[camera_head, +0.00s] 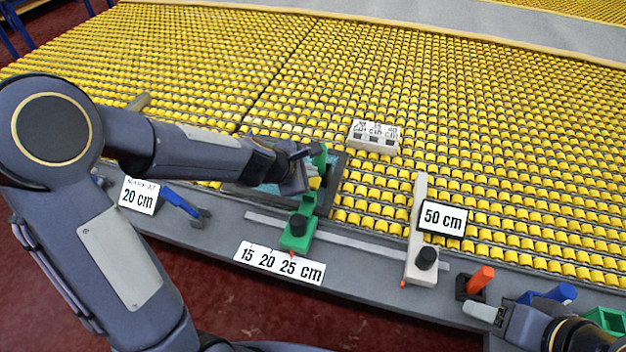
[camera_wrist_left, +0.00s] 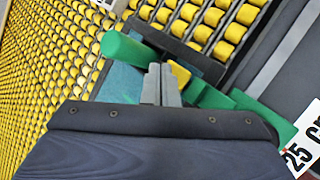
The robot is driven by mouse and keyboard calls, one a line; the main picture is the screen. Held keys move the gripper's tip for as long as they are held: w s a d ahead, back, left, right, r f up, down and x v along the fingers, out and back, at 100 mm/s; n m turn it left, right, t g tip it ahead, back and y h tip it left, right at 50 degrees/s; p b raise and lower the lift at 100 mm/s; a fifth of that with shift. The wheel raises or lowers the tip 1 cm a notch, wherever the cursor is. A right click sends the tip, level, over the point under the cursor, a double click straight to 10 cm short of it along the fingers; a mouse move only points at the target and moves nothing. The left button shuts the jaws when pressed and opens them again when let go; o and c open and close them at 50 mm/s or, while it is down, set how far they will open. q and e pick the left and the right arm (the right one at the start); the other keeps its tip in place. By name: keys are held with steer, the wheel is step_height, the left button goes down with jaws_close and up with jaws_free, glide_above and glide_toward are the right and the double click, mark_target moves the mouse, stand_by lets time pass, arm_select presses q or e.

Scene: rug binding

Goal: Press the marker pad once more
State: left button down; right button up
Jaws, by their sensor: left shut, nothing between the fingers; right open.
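My left gripper (camera_head: 306,172) is shut and empty, with its tips over a teal piece in a dark frame. In the left wrist view its closed fingers (camera_wrist_left: 161,84) point at a small yellow block (camera_wrist_left: 180,74), which may be the marker pad; I cannot tell whether they touch. A green cylinder (camera_wrist_left: 128,50) lies beside the fingers. The green slide stop (camera_head: 298,232) with a black knob sits on the rail, its green arm reaching toward the yellow block. The teal piece (camera_wrist_left: 122,84) is partly hidden by my gripper. My right gripper (camera_head: 490,314) is open at the lower right.
A white 50 cm stop (camera_head: 420,262) stands farther right on the rail. A white block with labels (camera_head: 374,136) sits on the yellow roller bed (camera_head: 480,130). A blue-handled tool (camera_head: 182,204), an orange-handled tool (camera_head: 477,282) and a green bin (camera_head: 608,319) line the front ledge.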

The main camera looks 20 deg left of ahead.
arm_select(q)
steer(key=shift+f, duration=0.4)
steer(key=shift+f+b, duration=0.75)
steer(key=shift+b, duration=0.25)
stand_by(0.4)
steer(key=shift+r, duration=0.1)
steer(key=shift+r+p, duration=1.1)
steer(key=shift+p, duration=0.1)
step_height(320, 180, up, 5)
steer(key=p, duration=0.5)
stand_by(0.5)
